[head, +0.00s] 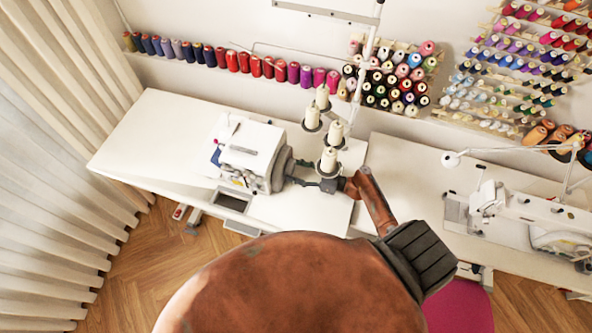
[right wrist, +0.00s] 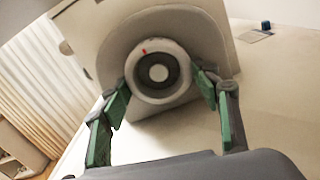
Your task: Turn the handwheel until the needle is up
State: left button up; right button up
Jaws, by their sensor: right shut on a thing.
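The white sewing machine (head: 250,150) stands on the left white table, with its round handwheel (head: 284,170) on its right side. In the right wrist view the handwheel (right wrist: 140,82) is a pale ring around a dark recess with a light hub. A small red mark (right wrist: 145,51) sits at its upper left. My right gripper (head: 299,173) reaches it from the right; in the right wrist view its green-padded fingers (right wrist: 164,88) are shut on the wheel from both sides. The needle cannot be made out in either view. My left gripper is not in view.
Several cream thread cones (head: 329,160) stand close behind my right gripper on a thread stand. A second sewing machine (head: 520,205) with a lamp is on the right table (head: 400,165). The left part of the left table (head: 150,135) is clear. Thread spools line the wall.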

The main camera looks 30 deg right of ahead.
jog(key=shift+f, duration=0.1)
jog(key=o, duration=1.2)
jog(key=shift+c, duration=0.2)
jog(key=shift+s, duration=0.1)
jog(key=v, duration=1.2)
